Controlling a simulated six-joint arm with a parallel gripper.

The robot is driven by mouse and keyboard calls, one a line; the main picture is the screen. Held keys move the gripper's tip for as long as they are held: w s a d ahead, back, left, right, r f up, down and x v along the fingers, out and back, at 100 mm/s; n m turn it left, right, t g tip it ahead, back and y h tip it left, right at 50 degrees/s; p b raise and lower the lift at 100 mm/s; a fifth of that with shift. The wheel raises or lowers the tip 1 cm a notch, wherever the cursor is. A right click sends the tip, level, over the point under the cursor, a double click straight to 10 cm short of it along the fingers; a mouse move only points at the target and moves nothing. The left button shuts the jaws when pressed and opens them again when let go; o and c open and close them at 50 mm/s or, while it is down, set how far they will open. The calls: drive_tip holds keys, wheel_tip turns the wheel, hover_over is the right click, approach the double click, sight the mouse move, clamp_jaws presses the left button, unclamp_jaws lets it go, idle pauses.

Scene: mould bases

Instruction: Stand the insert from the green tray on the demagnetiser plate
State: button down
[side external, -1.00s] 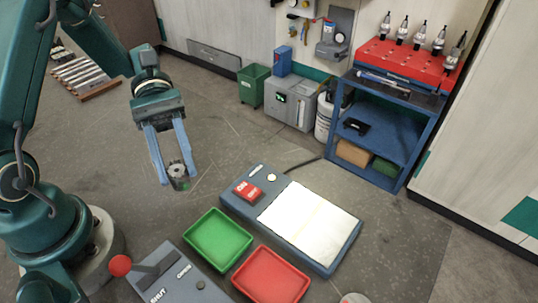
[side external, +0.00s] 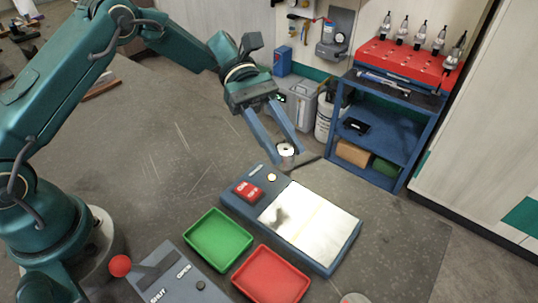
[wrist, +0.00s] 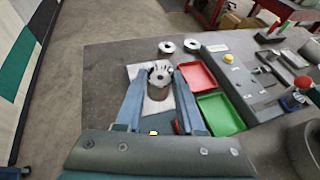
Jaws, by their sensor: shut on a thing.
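My gripper (side external: 284,150) is shut on the insert (side external: 286,148), a short metal cylinder with a dark hole in its upper face. The insert is in the air, near the back end of the demagnetiser unit. In the wrist view the insert (wrist: 160,76) sits between the fingertips, in front of the bright plate. The demagnetiser plate (side external: 318,226) is a pale, shiny surface on a blue-grey housing, bare except for a dark patch like a shadow or reflection. The green tray (side external: 218,238) is empty; it also shows in the wrist view (wrist: 221,113).
A red button block (side external: 247,191) stands on the housing beside the plate. An empty red tray (side external: 270,274) lies beside the green one. A lever box marked shut and open (side external: 185,275) is at the front. Two metal cylinders (wrist: 166,48) stand beyond the red tray.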

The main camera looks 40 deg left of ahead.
sight(288, 154)
drive_tip(key=shift+m+g+y, duration=0.3)
drive_tip(key=shift+m+g, duration=0.3)
drive_tip(key=shift+g, duration=0.1)
drive_tip(key=x, duration=0.4)
drive_tip(key=shift+s+d+r, duration=0.2)
drive_tip(key=shift+d, duration=0.1)
drive_tip(key=shift+f, duration=2.85)
drive_tip(key=shift+c, duration=2.2)
unclamp_jaws()
drive_tip(key=shift+v, duration=2.6)
